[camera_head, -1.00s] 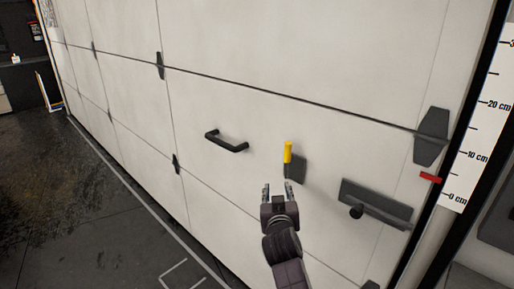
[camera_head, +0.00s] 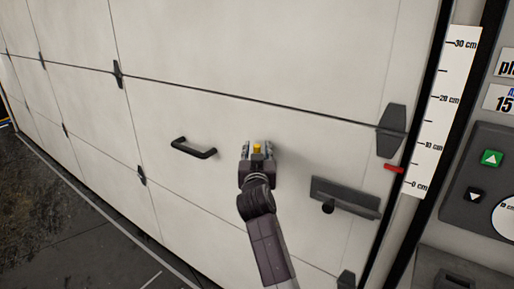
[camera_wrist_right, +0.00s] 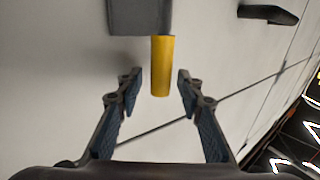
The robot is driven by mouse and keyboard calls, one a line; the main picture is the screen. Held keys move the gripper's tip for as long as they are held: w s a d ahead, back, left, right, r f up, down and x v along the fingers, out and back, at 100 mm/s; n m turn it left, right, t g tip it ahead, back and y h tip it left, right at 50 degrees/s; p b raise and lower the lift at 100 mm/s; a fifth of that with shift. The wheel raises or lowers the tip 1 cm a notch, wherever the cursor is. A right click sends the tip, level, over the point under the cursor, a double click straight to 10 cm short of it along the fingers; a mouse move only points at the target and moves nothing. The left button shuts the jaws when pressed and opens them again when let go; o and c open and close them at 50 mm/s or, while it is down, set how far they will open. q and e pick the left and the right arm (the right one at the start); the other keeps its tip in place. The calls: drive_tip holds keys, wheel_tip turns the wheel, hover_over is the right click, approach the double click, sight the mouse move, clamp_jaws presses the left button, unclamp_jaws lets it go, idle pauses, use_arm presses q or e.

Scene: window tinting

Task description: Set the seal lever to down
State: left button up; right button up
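The seal lever appears to be the yellow lever (camera_head: 257,148) on the pale door panel. In the right wrist view the lever (camera_wrist_right: 162,66) extends from a grey mount (camera_wrist_right: 140,17). My right gripper (camera_head: 259,146) is at the lever in the head view and hides the mount there. In the right wrist view the right gripper (camera_wrist_right: 158,84) is open, with one finger on each side of the lever. Gaps show between the lever and both fingers, so it is not gripped. My left gripper is not in view.
A black pull handle (camera_head: 194,148) is on the door to the left. A dark latch plate with a knob (camera_head: 345,196) is to the right. Farther right are a centimetre scale (camera_head: 443,110), a red marker (camera_head: 394,168) and a button panel (camera_head: 479,180).

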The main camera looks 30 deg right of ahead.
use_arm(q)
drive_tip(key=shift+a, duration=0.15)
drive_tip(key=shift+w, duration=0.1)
use_arm(e)
clamp_jaws()
